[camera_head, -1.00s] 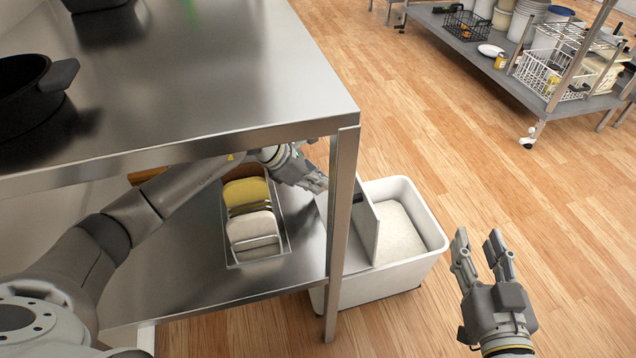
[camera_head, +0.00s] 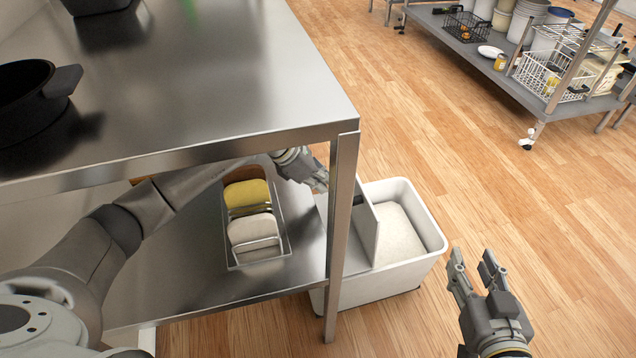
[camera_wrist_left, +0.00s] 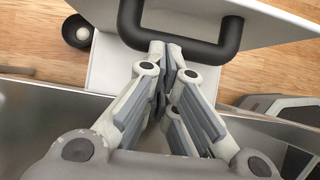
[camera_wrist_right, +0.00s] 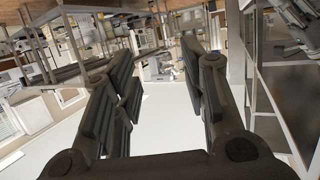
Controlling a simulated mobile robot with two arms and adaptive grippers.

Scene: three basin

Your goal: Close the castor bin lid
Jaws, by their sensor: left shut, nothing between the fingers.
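The white castor bin (camera_head: 428,222) stands on the floor beside the table's front leg, with pale contents inside. Its lid (camera_head: 367,228) stands raised, close to upright, at the bin's left side, partly hidden by the table leg. My left gripper (camera_head: 322,184) is under the tabletop, left of the lid. In the left wrist view, its shut, empty fingers (camera_wrist_left: 165,60) reach to the dark handle (camera_wrist_left: 180,48) on the white lid (camera_wrist_left: 265,15); I cannot tell whether they touch it. My right gripper (camera_head: 474,268) is open and empty above the floor, right of the bin.
The steel table's leg (camera_head: 343,220) stands between my left gripper and most of the bin. A metal tray (camera_head: 284,225) with yellow and white items sits on the lower shelf. A black pan (camera_head: 25,100) is on top.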

